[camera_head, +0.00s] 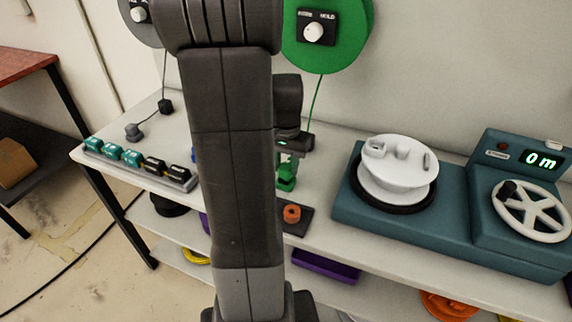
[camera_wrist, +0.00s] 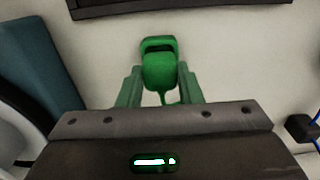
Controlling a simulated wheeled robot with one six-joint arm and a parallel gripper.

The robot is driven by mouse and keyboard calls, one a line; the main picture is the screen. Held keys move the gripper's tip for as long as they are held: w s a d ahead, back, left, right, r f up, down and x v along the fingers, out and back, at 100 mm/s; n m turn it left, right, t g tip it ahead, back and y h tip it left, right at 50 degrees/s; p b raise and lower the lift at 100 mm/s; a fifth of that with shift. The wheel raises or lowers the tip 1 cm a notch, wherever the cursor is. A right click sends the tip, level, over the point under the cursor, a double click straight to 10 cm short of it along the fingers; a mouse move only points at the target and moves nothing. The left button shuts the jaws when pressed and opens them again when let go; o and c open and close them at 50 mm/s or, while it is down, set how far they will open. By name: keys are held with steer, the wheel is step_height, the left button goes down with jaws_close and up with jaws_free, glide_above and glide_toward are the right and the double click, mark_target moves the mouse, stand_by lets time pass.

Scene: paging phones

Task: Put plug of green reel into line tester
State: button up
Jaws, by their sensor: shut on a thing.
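The green reel (camera_head: 350,40) hangs on the wall at the top, with a green cord running down from it. My gripper (camera_head: 287,170) is shut on the green plug (camera_head: 286,184), above the white table. In the wrist view the plug (camera_wrist: 160,70) sits between the two fingers of my gripper (camera_wrist: 158,84), with cord beside it. No label shows which thing is the line tester. A dark plate with an orange ring (camera_head: 292,213) lies just in front of the plug, apart from it. A dark plate edge (camera_wrist: 180,8) shows ahead in the wrist view.
A teal machine (camera_head: 460,215) with a white drum, a handwheel and a "0 m" display stands right. A row of teal and black blocks (camera_head: 138,163) lies left. A grey reel (camera_head: 143,25) hangs left. My arm hides the table's middle. Shelves below hold coils.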

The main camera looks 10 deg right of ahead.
step_height(320, 180, up, 21)
steer(key=p, duration=1.7)
stand_by(0.4)
steer(key=s+d, duration=1.3)
steer(key=d, duration=0.4)
steer(key=shift+s+p, duration=0.35)
steer(key=shift+s, duration=0.05)
steer(key=shift+d, duration=0.1)
steer(key=s+d+p, duration=0.2)
steer(key=s+d, duration=1.1)
steer(key=d, duration=0.4)
steer(key=shift+s+p, duration=0.35)
steer(key=shift+p, duration=0.05)
steer(key=shift+d, duration=0.1)
